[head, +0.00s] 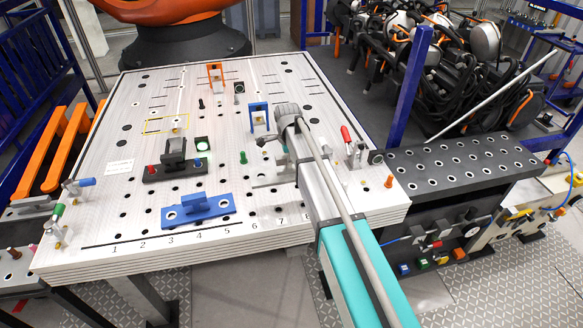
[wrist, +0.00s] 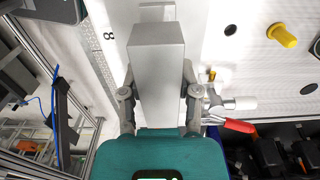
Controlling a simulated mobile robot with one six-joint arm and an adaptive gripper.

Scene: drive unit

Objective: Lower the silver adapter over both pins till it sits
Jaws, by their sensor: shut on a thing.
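In the wrist view, the silver adapter (wrist: 157,62) is a plain grey block between the fingers of my gripper (wrist: 157,88). The gripper is shut on its two sides. The adapter covers the middle of that view, so its underside and whatever lies below it are hidden. I cannot make out the two pins under it, nor tell whether it touches the plate. In the head view, my own arm hides most of the gripper and adapter, over the right part of the light plate (head: 232,173) near the number 8.
A red-handled clamp (head: 350,145) stands close on the right; its handle (wrist: 238,126) also shows in the wrist view. A yellow knob (wrist: 282,36) is at upper right there. A blue bracket (head: 197,208), a black fixture (head: 174,168) and a blue arch (head: 259,116) stand to the left.

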